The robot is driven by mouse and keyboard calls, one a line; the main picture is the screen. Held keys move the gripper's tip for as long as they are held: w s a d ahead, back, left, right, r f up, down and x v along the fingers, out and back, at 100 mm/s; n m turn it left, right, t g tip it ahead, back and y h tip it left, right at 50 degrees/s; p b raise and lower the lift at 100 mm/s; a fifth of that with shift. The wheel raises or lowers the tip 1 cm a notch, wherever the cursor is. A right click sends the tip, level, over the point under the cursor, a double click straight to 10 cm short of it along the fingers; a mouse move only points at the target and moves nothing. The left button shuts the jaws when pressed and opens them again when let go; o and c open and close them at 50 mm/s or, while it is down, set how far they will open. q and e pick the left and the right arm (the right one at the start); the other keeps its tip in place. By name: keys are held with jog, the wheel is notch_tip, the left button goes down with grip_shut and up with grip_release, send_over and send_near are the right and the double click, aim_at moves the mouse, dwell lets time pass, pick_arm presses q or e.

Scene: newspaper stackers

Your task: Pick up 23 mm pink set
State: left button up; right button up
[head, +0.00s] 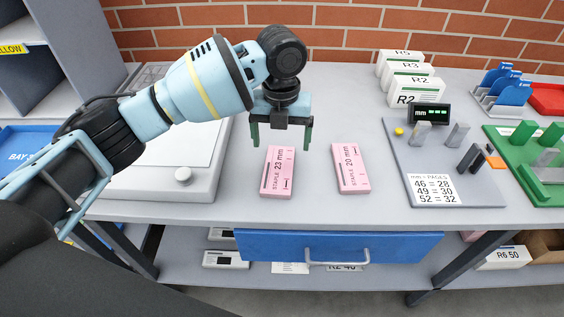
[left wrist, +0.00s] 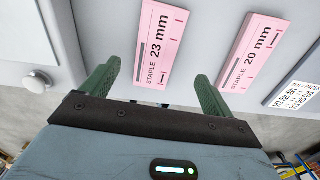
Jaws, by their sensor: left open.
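The pink set marked "STAPLE 23 mm" (head: 277,174) lies flat on the table in the middle of the head view. In the left wrist view the 23 mm set (left wrist: 160,45) lies ahead of the fingertips, between their lines. A second pink set marked "STAPLE 20 mm" (head: 350,168) lies to its right, also seen in the left wrist view (left wrist: 250,50). My left gripper (head: 282,143) is open and empty, with its green fingers above the far end of the 23 mm set. It also shows in the left wrist view (left wrist: 158,85). My right gripper is not in view.
A white machine (head: 160,185) stands left of the sets. A grey board with a small display (head: 455,190) is to the right, and white R-labelled boxes (head: 408,92) stand behind it. A blue drawer (head: 270,246) is under the table's front edge. The table between the sets is clear.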

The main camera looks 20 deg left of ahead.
aim_at(279, 167)
pick_arm(q)
jog(key=shift+s+f, duration=0.15)
jog(key=shift+s, duration=0.05)
jog(key=shift+s+f, duration=0.1)
jog(key=shift+f, duration=1.2)
jog(key=f, duration=0.4)
jog(key=shift+a+f, duration=0.25)
jog(key=shift+f, duration=0.15)
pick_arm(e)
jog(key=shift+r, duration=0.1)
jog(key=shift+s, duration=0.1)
